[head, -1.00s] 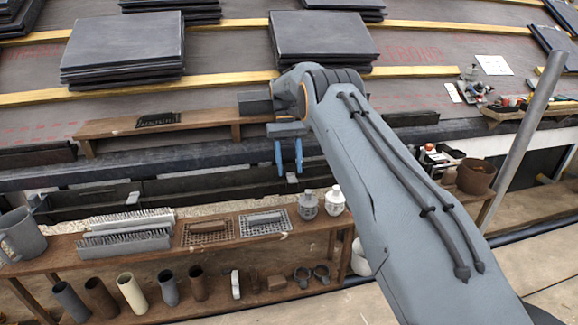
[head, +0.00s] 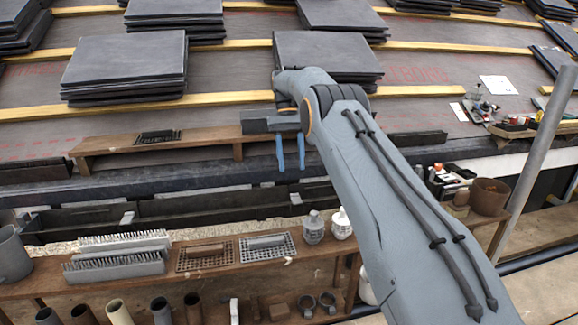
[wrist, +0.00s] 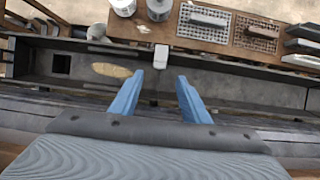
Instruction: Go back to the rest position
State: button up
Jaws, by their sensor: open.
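My gripper (head: 291,152) has two blue fingers that point down, apart and with nothing between them. In the head view it hangs above the dark gutter at the eave, in front of the slate stacks. In the wrist view the open fingers (wrist: 159,90) reach over the long dark gutter trough (wrist: 235,82), with the shelf of tools beyond. My grey arm runs from the lower right up to the gripper and hides part of the eave and shelf.
Slate stacks (head: 125,68) lie on the roof between yellow battens (head: 430,90). A wooden plank bench (head: 200,140) stands at the eave. A tool shelf (head: 215,268) below holds brushes (head: 120,262), floats (head: 265,246), bottles and tubes. A grey pole (head: 540,150) rises at right.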

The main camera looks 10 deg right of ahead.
jog(key=s+a+r+n+t+p, duration=0.1)
jog(key=s+a+r+n, duration=0.1)
jog(key=s+a+r, duration=0.6)
jog(key=s+a+r+n+t+p, duration=0.15)
jog(key=s+a+r, duration=0.35)
jog(key=s+a, duration=0.7)
jog(key=s+a+n+p, duration=0.2)
jog(key=s+a, duration=0.2)
jog(key=s, duration=1.1)
jog(key=s+d+f+n+t+y+p, duration=0.1)
jog(key=s+d+f, duration=0.1)
jog(key=s, duration=0.8)
jog(key=s+d+f+t+y, duration=0.1)
jog(key=s+f, duration=0.1)
jog(key=s, duration=0.7)
jog(key=d+r+m+p, duration=0.2)
jog(key=d+r+p, duration=0.5)
jog(key=p, duration=0.5)
jog(key=d+r+m+h+p, duration=0.1)
jog(key=d+r+p, duration=0.5)
jog(key=r+p, duration=0.6)
jog(key=d+r+m+h+p, duration=0.1)
jog(key=d+r+m+p, duration=0.2)
jog(key=d+r+p, duration=0.4)
notch_tip(320, 180, up, 3)
jog(key=p, duration=0.7)
jog(key=shift+d+f+m, duration=0.2)
jog(key=shift+d+m, duration=0.15)
